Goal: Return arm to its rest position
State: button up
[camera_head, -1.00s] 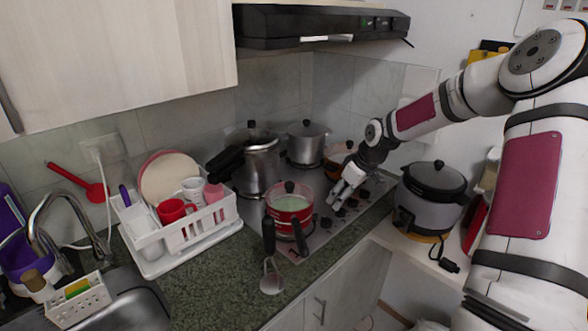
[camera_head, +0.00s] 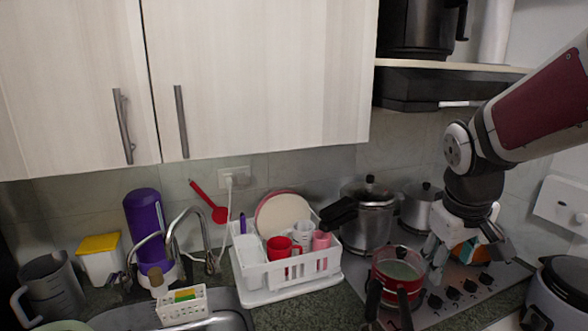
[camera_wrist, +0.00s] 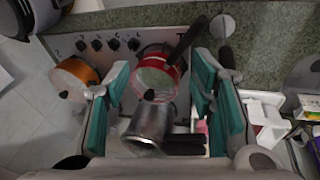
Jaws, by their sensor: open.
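My arm comes in from the right of the head view and hangs over the stove (camera_head: 432,312). My gripper (camera_head: 462,250) points down, open and empty, with the orange pot (camera_head: 470,256) partly hidden behind it. In the wrist view my gripper (camera_wrist: 160,84) shows two teal pads spread apart with nothing held between them. Below and between the pads are the red pot (camera_wrist: 157,77) and the steel pressure cooker (camera_wrist: 150,122), seen from above. The orange pot (camera_wrist: 72,80) lies outside the left pad. No rest pose is marked in the pictures.
The range hood (camera_head: 420,92) and its shelf are above the stove, close to my arm. The pressure cooker (camera_head: 368,222) and another steel pot (camera_head: 416,208) stand behind. A white dish rack (camera_head: 285,278) stands left, a rice cooker (camera_head: 558,298) right. Cabinets (camera_head: 260,75) hang upper left.

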jog(key=s+a+r+m+t+y, duration=0.1)
jog(key=s+a, duration=0.3)
jog(key=s, duration=0.4)
jog(key=s+a+r+m+t+y, duration=0.1)
jog(key=s+a+r, duration=0.3)
jog(key=s, duration=0.4)
jog(key=shift+s+r+m, duration=0.15)
jog(key=shift+m, duration=0.15)
